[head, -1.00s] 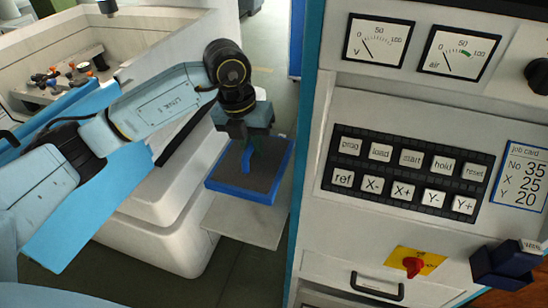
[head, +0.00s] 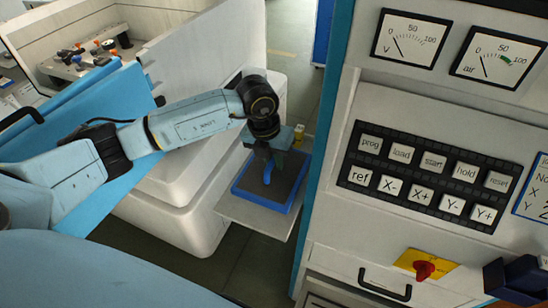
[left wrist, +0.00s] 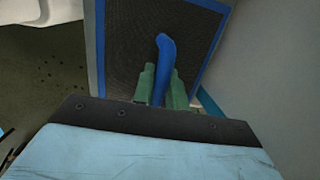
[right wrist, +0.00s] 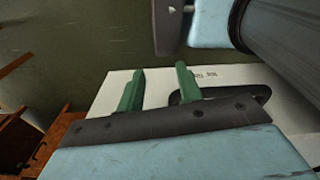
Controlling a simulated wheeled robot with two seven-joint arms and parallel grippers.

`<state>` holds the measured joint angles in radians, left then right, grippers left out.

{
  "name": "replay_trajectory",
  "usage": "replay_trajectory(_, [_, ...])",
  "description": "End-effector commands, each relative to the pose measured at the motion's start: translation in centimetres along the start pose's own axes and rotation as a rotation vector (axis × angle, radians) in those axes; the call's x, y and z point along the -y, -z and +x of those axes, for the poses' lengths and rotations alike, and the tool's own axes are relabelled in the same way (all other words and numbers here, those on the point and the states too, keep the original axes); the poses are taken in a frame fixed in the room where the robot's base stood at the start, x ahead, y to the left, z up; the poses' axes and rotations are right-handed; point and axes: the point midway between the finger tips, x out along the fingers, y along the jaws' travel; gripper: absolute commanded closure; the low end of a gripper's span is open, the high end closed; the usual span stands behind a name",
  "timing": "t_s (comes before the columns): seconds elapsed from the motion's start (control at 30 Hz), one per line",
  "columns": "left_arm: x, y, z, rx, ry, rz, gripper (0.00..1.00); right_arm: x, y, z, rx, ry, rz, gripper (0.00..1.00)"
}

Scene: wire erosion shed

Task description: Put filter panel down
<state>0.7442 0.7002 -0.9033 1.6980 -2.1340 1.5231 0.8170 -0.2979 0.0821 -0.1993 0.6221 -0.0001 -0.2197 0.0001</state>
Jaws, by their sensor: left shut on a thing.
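The filter panel (head: 290,170) is a dark mesh slab in a blue frame with an upright blue handle. It lies roughly flat over a pale shelf (head: 250,217) that sticks out between the white machine base and the control cabinet. I cannot tell whether it touches the shelf. My left gripper (head: 269,160) is above the panel, shut on its handle. In the left wrist view the handle (left wrist: 163,65) stands between the green fingers (left wrist: 160,85), with the mesh (left wrist: 125,45) beyond. My right gripper (right wrist: 158,85) is open and empty in the right wrist view, near a pale surface with a dark slot.
The control cabinet (head: 350,235), with gauges, keys, a red switch (head: 424,269) and a black handle (head: 385,285), stands close to the panel's right. The white machine base (head: 190,215) is at its left. A dark blue block (head: 513,280) is at lower right.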

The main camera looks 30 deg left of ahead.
Motion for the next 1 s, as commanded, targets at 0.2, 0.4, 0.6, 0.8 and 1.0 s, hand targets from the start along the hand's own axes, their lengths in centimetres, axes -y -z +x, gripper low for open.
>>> replay_trajectory(0.2, [0.0, -0.1, 0.0, 0.002, 0.002, 0.000, 1.00, 0.0, 0.0, 0.1, 0.000, 0.000, 0.000, 0.64])
replay_trajectory(0.4, [0.0, 0.0, 0.1, 0.001, 0.001, 0.000, 0.68, 0.1, -0.1, 0.2, 0.001, 0.001, 0.000, 0.64])
replay_trajectory(0.6, [0.0, 0.0, 0.1, 0.001, 0.001, 0.000, 0.64, 0.2, -0.1, 0.2, 0.002, 0.003, 0.001, 0.64])
replay_trajectory(0.8, [0.1, -0.1, -0.4, 0.002, 0.001, 0.000, 0.64, 0.3, -0.1, -0.1, 0.003, 0.004, 0.001, 0.64])
replay_trajectory(1.0, [0.0, -0.2, -3.7, 0.007, 0.002, 0.001, 0.64, 0.4, -0.3, 0.4, 0.004, 0.005, 0.001, 0.64])
